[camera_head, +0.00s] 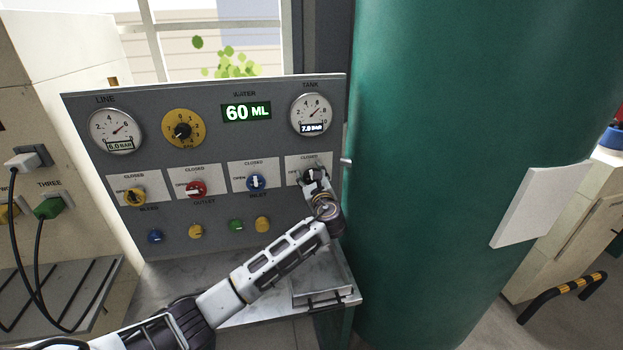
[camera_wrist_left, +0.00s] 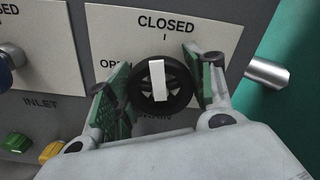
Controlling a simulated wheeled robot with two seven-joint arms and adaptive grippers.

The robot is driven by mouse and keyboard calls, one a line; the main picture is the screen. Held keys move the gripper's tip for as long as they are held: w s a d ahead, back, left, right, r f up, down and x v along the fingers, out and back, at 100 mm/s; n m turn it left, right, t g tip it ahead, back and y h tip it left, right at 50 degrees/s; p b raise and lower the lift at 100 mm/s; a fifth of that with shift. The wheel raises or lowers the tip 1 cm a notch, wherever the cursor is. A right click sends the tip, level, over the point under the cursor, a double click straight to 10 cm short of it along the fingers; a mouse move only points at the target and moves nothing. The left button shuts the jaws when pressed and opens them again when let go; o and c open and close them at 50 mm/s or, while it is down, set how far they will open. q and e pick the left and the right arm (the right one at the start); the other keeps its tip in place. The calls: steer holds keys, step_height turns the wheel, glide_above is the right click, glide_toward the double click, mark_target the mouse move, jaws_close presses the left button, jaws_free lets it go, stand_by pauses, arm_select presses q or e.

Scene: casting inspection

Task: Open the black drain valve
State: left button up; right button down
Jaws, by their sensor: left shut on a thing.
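The black drain valve (camera_head: 312,174) is at the right end of the row of valves on the grey panel. In the left wrist view the black drain valve (camera_wrist_left: 162,86) is a round knob with a white bar, close to upright and slightly tilted, under the word CLOSED. My left gripper (camera_head: 316,182) is at this valve. In the left wrist view its green-padded fingers (camera_wrist_left: 160,85) stand on both sides of the knob and are shut on it. The lower label is partly hidden. My right gripper is not in view.
The panel also holds a yellow valve (camera_head: 134,196), a red valve (camera_head: 195,188), a blue valve (camera_head: 256,182), a yellow dial (camera_head: 183,129), two gauges and small coloured buttons. A large green tank (camera_head: 430,200) stands close at the right. A metal pipe end (camera_wrist_left: 268,73) juts out beside the valve plate.

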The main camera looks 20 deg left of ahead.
arm_select(q)
steer(key=n+b, duration=0.4)
steer(key=n, duration=0.2)
steer(key=shift+f, duration=0.2)
steer(key=n+b, duration=0.5)
steer(key=n, duration=0.1)
steer(key=shift+n, duration=0.3)
steer(key=shift+n+b, duration=0.55)
steer(key=shift+n, duration=0.05)
steer(key=shift+n+b, duration=0.45)
steer(key=shift+n, duration=0.45)
steer(key=o, duration=0.8)
steer(key=shift+o, duration=1.1)
steer(key=shift+r, duration=0.1)
steer(key=shift+o, duration=0.2)
steer(key=shift+s, duration=0.1)
steer(key=shift+s+d, duration=0.35)
steer(key=shift+s, duration=0.15)
steer(key=v, duration=1)
steer(key=shift+s, duration=0.35)
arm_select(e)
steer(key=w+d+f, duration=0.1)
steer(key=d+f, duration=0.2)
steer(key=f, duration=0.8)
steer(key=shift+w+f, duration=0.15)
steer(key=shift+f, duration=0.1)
